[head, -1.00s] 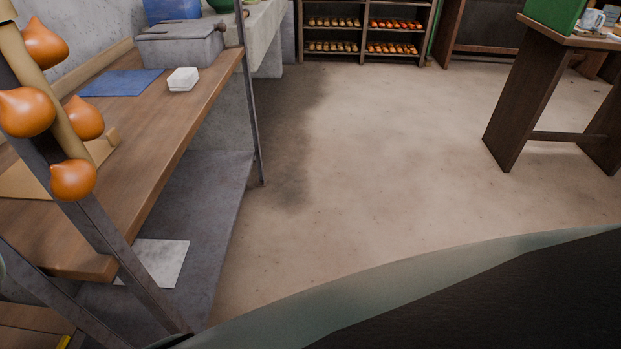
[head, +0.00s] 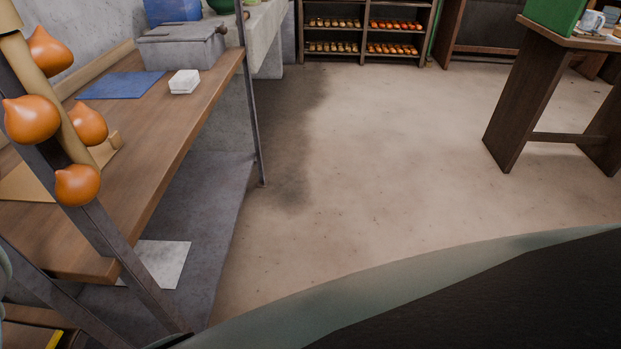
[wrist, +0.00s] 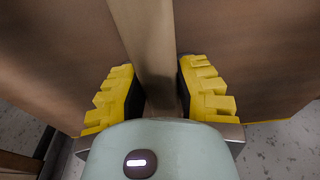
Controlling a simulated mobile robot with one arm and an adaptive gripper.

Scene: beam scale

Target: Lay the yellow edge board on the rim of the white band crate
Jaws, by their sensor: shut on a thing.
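In the wrist view my gripper (wrist: 155,95), with yellow ridged fingers and dark inner pads, is shut on a long tan-brown strip (wrist: 152,40). The strip runs between the fingers and away toward the top of the picture. Its colour looks dull here, and I cannot tell for sure that it is the yellow edge board. A small yellow patch (head: 54,340) shows at the bottom left of the head view; I cannot tell whether it is a finger or a board. I cannot make out a white band crate in either view.
Orange onion-shaped pieces (head: 77,184) and a tan pole stand close at left. The wooden bench (head: 150,165) holds a blue sheet (head: 122,85), a white block (head: 184,82) and a grey lidded box (head: 180,46). A dark table (head: 515,105) stands right. The floor between is open.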

